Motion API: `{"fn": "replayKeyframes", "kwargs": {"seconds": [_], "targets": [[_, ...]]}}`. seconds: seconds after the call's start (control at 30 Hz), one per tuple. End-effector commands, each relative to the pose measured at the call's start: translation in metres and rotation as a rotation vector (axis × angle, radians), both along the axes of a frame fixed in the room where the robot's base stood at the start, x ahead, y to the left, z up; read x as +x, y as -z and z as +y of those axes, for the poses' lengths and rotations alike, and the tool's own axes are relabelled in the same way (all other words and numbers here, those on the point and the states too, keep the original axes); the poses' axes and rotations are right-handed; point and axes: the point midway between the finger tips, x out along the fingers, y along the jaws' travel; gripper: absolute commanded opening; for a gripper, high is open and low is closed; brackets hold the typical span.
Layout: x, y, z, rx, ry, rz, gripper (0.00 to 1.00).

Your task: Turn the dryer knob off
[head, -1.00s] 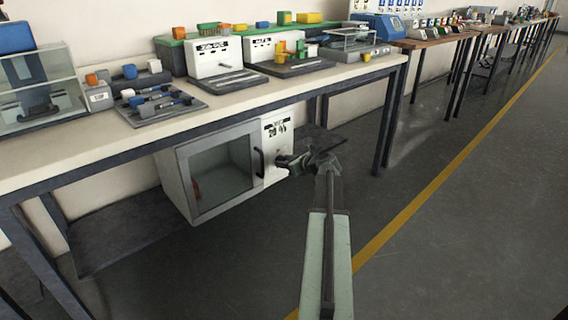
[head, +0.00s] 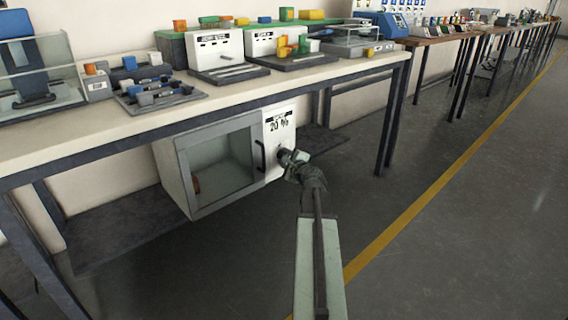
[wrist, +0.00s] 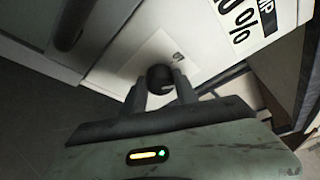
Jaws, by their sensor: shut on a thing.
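The dryer (head: 187,190) is a white box with a glass door, standing on the shelf under the bench. Its right-hand panel (head: 270,160) carries a label reading "20 %". The dark round knob (wrist: 160,75) is on that white panel in the wrist view, below the label. My gripper (head: 287,156) reaches the panel from the right front. In the wrist view my gripper (wrist: 160,88) has one finger on each side of the knob and is shut on it. In the head view the gripper hides most of the knob. Which way the knob points is unclear.
The dryer's dark door handle (head: 260,157) is just left of the panel. The bench top (head: 120,135) overhangs the dryer, and a bench leg (head: 392,120) stands to the right. The floor (head: 450,240) on the right is clear.

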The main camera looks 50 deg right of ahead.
Motion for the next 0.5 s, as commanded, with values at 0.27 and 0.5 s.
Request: {"fn": "replayKeyframes", "kwargs": {"seconds": [0.27, 0.5], "targets": [[0.0018, 0.0072, 0.0037, -0.241, -0.005, 0.015, 0.00], [0.0017, 0.0073, 0.0035, -0.409, -0.005, 0.027, 0.00]]}}
